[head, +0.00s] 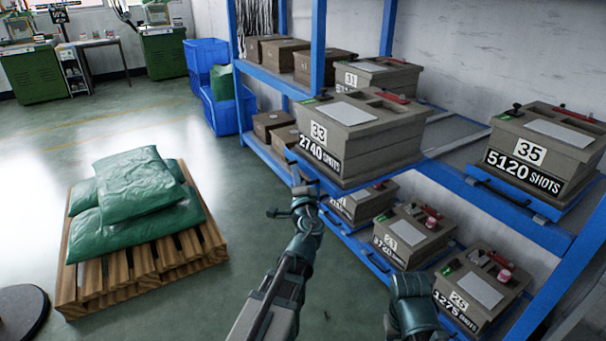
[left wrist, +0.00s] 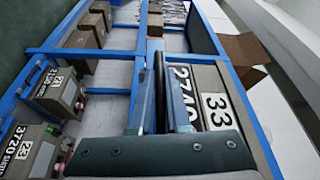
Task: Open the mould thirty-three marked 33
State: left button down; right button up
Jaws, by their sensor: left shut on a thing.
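Mould 33 (head: 362,152) is a grey-brown box with a white 33 plate and a "2740 SHOTS" label, on the upper level of the blue rack. A pale sheet and a red part show on its top, and its lid looks closed. It also shows in the left wrist view (left wrist: 207,78), seen from the front. My left gripper (head: 303,190) is at the mould's front left, below the label. It is shut on a dark bar (left wrist: 158,75) in front of the mould; the fingers partly hide the label. My right arm's end (head: 411,300) is low at right, its fingers not clearly visible.
Mould 35 (head: 538,148) stands to the right on the same level, mould 31 (head: 375,80) behind. Several moulds fill the lower level. A wooden pallet (head: 145,262) with green sacks (head: 137,185) stands on the floor at left. Floor between pallet and rack is clear.

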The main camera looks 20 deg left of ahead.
pick_arm(q)
jog(key=shift+s+a+r, duration=0.1)
jog(key=shift+s+a, duration=0.1)
jog(key=shift+a, duration=0.2)
pick_arm(e)
jog(key=shift+s+a, duration=0.1)
pick_arm(q)
jog(key=c, duration=0.9)
grip_release()
jog(key=shift+s+d, duration=0.1)
jog(key=shift+d, duration=0.05)
